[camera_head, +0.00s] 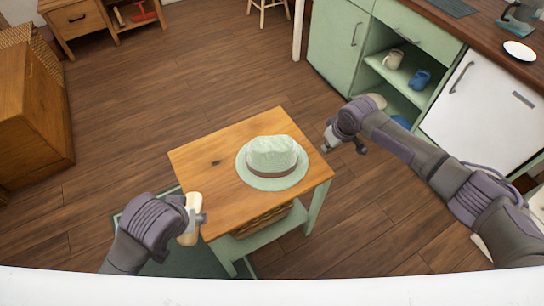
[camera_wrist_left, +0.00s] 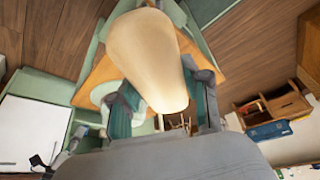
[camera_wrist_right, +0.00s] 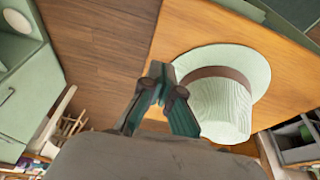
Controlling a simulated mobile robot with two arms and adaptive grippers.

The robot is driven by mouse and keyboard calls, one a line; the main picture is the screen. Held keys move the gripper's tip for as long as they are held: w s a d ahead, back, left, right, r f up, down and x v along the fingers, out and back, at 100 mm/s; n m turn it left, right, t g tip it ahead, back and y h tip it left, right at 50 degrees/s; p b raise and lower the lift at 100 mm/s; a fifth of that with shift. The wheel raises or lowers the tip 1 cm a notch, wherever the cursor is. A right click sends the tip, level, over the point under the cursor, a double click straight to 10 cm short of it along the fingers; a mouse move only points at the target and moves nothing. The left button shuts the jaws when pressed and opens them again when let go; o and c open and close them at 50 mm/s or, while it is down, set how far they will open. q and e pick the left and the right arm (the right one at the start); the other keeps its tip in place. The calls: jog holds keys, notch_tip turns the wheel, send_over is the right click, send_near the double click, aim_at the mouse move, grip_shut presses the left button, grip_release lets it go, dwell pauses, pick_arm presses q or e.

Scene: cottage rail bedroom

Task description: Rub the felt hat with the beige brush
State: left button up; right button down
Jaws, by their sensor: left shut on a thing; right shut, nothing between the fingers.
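The felt hat (camera_head: 272,158) is pale green with a brown band and sits on the wooden top of a small table (camera_head: 208,160). The hat also shows in the right wrist view (camera_wrist_right: 222,105). My left gripper (camera_head: 196,218) is shut on the beige brush (camera_head: 191,208), at the table's front left corner, apart from the hat. The brush fills the middle of the left wrist view (camera_wrist_left: 150,55) and hides part of the hat there. My right gripper (camera_head: 343,146) is shut and empty, right of the table and beside the hat without touching it.
A basket (camera_head: 262,220) rests on the table's lower shelf. A green cabinet (camera_head: 335,45) with mugs on its open shelves stands at the back right. A wooden cabinet (camera_head: 30,120) is at the left. The wooden floor (camera_head: 200,80) behind the table is clear.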

pick_arm(q)
jog(key=shift+f+b, duration=0.5)
jog(key=shift+f, duration=0.05)
pick_arm(e)
jog(key=shift+f, duration=1)
pick_arm(q)
jog(key=shift+w, duration=0.1)
jog(key=shift+w+d+f, duration=0.1)
jog(key=shift+w, duration=0.25)
jog(key=w+d+m, duration=0.2)
jog(key=w+d, duration=0.1)
jog(key=w, duration=0.5)
pick_arm(e)
jog(key=shift+s+d, duration=0.1)
pick_arm(q)
notch_tip(320, 180, up, 6)
jog(key=m+g+h, duration=0.1)
jog(key=m+h, duration=0.2)
jog(key=m, duration=0.4)
send_over(260, 143)
jog(key=s+a, duration=0.1)
jog(key=shift+s+f, duration=0.1)
jog(key=shift+f, duration=2.8)
jog(key=shift+a+f, duration=0.1)
jog(key=shift+f, duration=0.9)
